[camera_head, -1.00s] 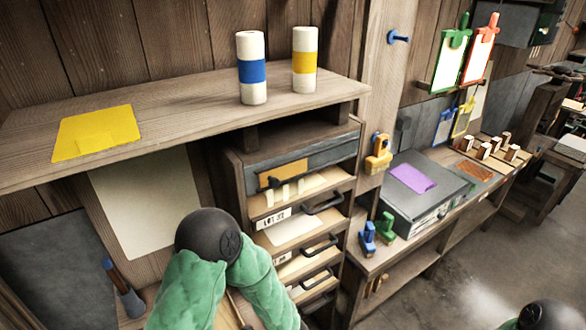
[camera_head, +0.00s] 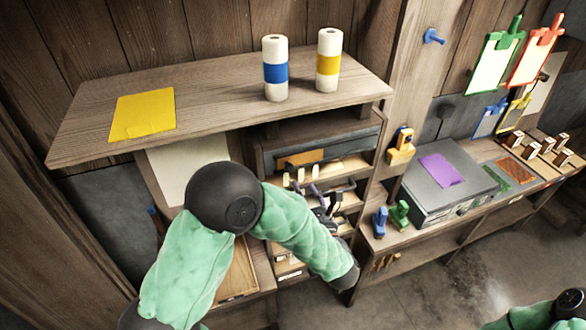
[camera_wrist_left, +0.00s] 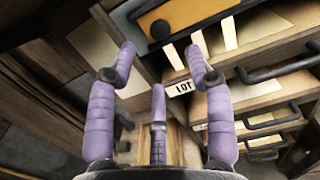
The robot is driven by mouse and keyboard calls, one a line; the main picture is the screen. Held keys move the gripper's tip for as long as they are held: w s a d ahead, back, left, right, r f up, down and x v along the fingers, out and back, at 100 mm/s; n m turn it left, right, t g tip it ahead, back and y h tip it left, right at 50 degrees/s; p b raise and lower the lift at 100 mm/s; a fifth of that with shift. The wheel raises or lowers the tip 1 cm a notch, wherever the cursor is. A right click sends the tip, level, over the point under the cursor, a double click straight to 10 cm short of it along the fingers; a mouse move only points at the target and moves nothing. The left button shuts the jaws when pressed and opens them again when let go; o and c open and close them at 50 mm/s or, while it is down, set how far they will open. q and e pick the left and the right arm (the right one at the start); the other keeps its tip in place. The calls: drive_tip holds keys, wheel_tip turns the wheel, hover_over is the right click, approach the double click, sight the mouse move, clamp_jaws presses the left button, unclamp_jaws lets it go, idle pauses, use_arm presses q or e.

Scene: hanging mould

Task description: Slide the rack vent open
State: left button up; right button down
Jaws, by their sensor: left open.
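The rack vent shows as an orange sliding plate (camera_head: 300,158) in a grey panel (camera_head: 330,147) at the top of the wooden rack. In the left wrist view the orange plate (camera_wrist_left: 185,18) has a dark round knob (camera_wrist_left: 160,29), with pale upright strips below it. My left gripper (camera_wrist_left: 160,66) has its purple fingers spread, with nothing between them. It is in front of the rack, below and apart from the knob. In the head view the left gripper (camera_head: 316,190) is small and partly hidden by my arm. My right gripper is out of view.
Drawers with dark bar handles (camera_wrist_left: 275,65) lie below the vent and close to my left fingers. A shelf (camera_head: 215,95) with two paper rolls overhangs the rack. A grey box (camera_head: 430,185) and small coloured clamps stand on the bench to the right.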

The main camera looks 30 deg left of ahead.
sight(290, 170)
use_arm(q)
drive_tip(key=p+x, duration=0.1)
drive_tip(key=x, duration=0.8)
drive_tip(key=shift+w+a, duration=0.1)
drive_tip(key=shift+a, duration=0.05)
clamp_jaws()
